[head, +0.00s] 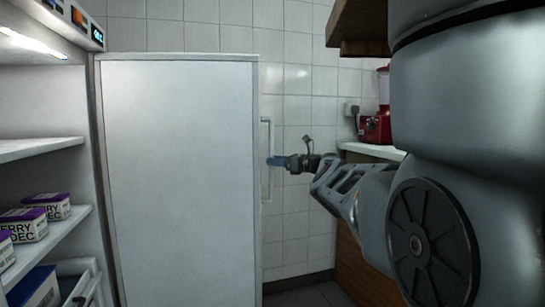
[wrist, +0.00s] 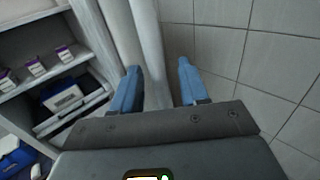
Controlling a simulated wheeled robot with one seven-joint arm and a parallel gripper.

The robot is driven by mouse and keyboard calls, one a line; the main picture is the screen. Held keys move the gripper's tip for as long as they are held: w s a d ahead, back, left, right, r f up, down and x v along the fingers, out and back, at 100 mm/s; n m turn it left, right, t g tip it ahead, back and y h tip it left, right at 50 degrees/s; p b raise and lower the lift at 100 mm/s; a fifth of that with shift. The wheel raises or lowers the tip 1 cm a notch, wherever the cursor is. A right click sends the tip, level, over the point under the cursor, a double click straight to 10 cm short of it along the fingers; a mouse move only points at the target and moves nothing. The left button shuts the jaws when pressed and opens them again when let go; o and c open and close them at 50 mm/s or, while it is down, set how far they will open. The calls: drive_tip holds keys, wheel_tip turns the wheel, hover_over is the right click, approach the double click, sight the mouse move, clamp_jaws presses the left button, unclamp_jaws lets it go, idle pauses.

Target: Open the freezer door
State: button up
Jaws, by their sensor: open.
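The freezer (head: 45,150) is on the left in the head view, with its lit shelves exposed. Its white door (head: 178,175) stands swung wide open. The long vertical handle (head: 264,128) shows past the door's right edge. My gripper (head: 271,161) is at the handle, around its middle height, with blue fingertips. In the wrist view, my gripper (wrist: 157,72) has its fingers apart, with a pale upright bar, seemingly the handle (wrist: 149,45), between them and nearer the left finger. I cannot tell whether a finger touches it.
Purple-topped boxes (head: 28,228) stand on a freezer shelf, with a blue container (head: 35,288) below. A red machine (head: 377,125) stands on a counter (head: 372,152) at the right, under a wooden cabinet (head: 358,25). The tiled wall (head: 298,215) is behind the door.

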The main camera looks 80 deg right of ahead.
drive_tip(key=shift+p+v, duration=1.1)
drive_tip(key=shift+v, duration=1.75)
drive_tip(key=shift+c, duration=0.2)
